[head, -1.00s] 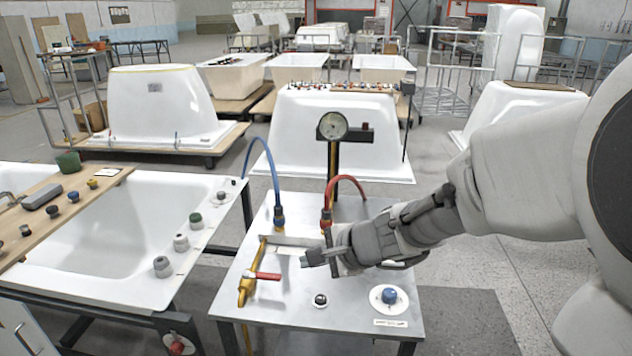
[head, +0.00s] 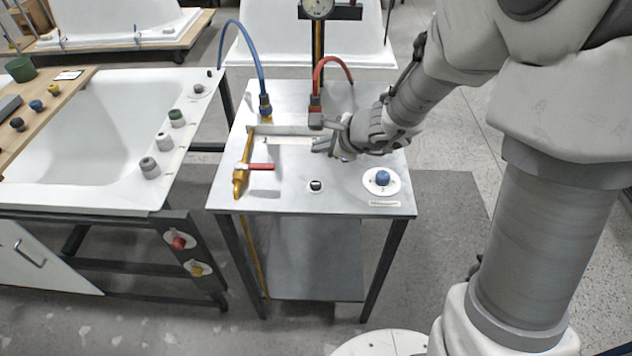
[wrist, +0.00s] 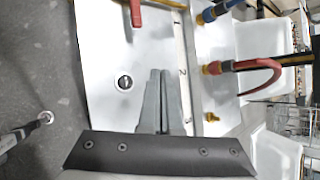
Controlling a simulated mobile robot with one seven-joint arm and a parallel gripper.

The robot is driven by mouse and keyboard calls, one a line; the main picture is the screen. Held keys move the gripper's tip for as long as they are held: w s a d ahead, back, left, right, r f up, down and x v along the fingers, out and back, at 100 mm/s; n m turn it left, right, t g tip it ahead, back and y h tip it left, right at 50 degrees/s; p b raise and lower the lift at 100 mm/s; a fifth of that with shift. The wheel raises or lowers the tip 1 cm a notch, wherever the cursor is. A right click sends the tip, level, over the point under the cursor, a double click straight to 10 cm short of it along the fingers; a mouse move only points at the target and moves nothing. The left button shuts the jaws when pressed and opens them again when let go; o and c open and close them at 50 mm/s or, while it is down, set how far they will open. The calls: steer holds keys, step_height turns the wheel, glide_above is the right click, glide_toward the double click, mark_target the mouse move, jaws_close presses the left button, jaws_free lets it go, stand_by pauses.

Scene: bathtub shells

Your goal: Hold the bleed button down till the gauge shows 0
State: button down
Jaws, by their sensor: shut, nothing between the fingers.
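The round gauge (head: 317,8) stands on a dark post behind the metal table (head: 270,195), cut by the top edge of the head view; its reading is too small to tell. A blue button (head: 383,178) on a white round plate sits at the table's front right, with a small unreadable label below. A small black round-topped part (head: 316,186) sits at the front middle; it also shows in the wrist view (wrist: 124,82). I cannot tell which is the bleed button. My gripper (head: 324,146) is shut and empty above the table, behind both and touching neither.
A red-handled valve (head: 260,167) on a yellow pipe is at the table's left. Blue (head: 247,45) and red (head: 333,62) hoses rise at the back. A white tub (head: 90,120) with several knobs stands left. The table's front is mostly clear.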

steer(key=shift+f, duration=0.15)
steer(key=b, duration=0.7)
glide_above(320, 186)
step_height(320, 186, down, 8)
steer(key=shift+r, duration=0.15)
steer(key=shift+f+b, duration=0.3)
steer(key=shift+f, duration=0.1)
steer(key=shift+f, duration=0.15)
stand_by(1.1)
steer(key=shift+f+b, duration=0.25)
steer(key=shift+b, duration=0.35)
steer(key=shift+f+b, duration=0.45)
steer(key=shift+b, duration=0.1)
stand_by(1.4)
stand_by(1.0)
steer(key=shift+r+p, duration=0.6)
steer(key=shift+r, duration=0.25)
